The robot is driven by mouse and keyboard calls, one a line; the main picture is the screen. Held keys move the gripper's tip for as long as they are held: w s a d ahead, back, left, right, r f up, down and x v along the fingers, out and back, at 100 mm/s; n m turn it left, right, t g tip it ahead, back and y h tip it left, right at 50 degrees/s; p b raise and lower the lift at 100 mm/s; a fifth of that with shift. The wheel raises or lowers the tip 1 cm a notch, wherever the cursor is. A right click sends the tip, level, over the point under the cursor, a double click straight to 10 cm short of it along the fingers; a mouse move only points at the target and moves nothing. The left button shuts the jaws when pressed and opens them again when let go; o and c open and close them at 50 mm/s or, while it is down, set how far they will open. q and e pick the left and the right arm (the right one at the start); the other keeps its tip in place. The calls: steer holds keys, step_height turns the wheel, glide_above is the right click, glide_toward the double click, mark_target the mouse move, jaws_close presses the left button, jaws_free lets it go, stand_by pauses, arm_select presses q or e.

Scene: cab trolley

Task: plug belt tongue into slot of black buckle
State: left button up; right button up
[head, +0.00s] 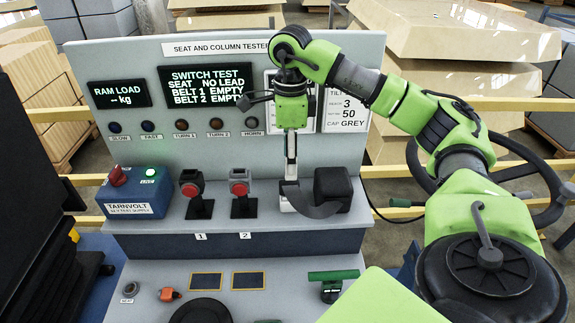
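The black buckle (191,181) with a red button stands on a dark post above label 1. My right gripper (291,176) points down at the right of the shelf, beside the end of a dark belt strap (318,210). The strap curves to a black block (334,186). The belt tongue cannot be made out clearly at the fingertips, and whether the fingers are closed is unclear. My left gripper is not in view.
The tester's upright panel (210,50) rises behind the buckles; its screen (208,86) reads both belts empty. The lower deck holds an orange part (169,294) and a green-handled part (332,278). The shelf between grey buckle and gripper is clear.

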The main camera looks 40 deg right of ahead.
mark_target(289, 185)
steer(key=shift+w+f+b, duration=0.1)
steer(key=shift+f+b, duration=0.4)
steer(key=shift+f, duration=0.3)
step_height(289, 185, down, 7)
steer(key=b, duration=0.5)
steer(key=shift+f, duration=0.2)
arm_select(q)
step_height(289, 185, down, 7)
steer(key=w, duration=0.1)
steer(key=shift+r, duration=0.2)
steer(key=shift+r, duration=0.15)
arm_select(e)
jaws_close()
steer(key=shift+r, duration=0.1)
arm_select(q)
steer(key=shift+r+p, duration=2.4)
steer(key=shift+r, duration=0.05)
arm_select(e)
steer(key=shift+r, duration=2.95)
